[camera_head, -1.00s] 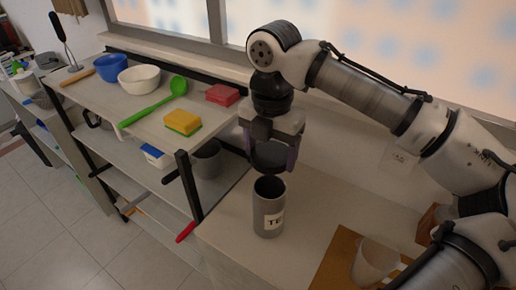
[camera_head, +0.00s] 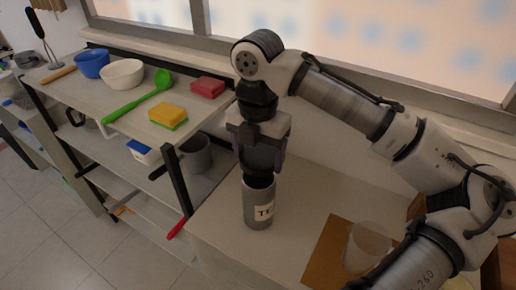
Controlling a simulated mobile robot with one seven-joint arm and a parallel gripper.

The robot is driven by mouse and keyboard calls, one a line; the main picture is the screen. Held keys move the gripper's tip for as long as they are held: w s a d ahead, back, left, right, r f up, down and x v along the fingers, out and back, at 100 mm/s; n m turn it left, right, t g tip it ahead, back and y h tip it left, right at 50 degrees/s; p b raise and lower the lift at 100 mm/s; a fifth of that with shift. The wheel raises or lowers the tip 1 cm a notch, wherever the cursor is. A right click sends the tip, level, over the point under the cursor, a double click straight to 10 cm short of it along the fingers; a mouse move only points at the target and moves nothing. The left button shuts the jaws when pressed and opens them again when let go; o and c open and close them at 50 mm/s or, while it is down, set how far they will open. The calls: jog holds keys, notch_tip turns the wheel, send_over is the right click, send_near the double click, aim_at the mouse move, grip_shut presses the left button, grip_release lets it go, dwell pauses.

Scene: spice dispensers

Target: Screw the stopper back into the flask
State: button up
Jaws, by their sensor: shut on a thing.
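The flask (camera_head: 258,208) is a grey cylinder with a white label showing dark letters, partly cut off by its curve. It stands upright on the light counter. My gripper (camera_head: 260,164) points down right above it, shut on the dark stopper (camera_head: 261,158). The stopper is over the flask's mouth, very close to the rim. The dark area at the rim hides whether the stopper touches it or sits inside it.
A brown board (camera_head: 325,255) with a clear glass (camera_head: 366,246) is to the right of the flask. A shelf on the left holds a yellow-green sponge (camera_head: 168,116), a red block (camera_head: 208,87), a green spoon (camera_head: 140,104) and bowls. A grey mug (camera_head: 196,154) stands lower down.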

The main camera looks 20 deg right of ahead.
aim_at(257, 157)
jog(key=shift+f+b, duration=0.45)
jog(key=shift+f, duration=0.6)
jog(key=shift+f+b, duration=0.55)
jog(key=shift+f, duration=0.5)
jog(key=shift+o, duration=1.2)
jog(key=shift+r, duration=0.1)
jog(key=shift+c, duration=1.4)
jog(key=m+p, duration=0.1)
jog(key=m, duration=0.2)
jog(key=shift+r, duration=0.1)
jog(key=m+p, duration=0.2)
jog(key=m, duration=0.1)
jog(key=shift+w+a+m, duration=0.1)
jog(key=shift+m, duration=0.3)
jog(key=shift+f+m, duration=0.2)
jog(key=shift+m, duration=1)
jog(key=shift+p, duration=0.35)
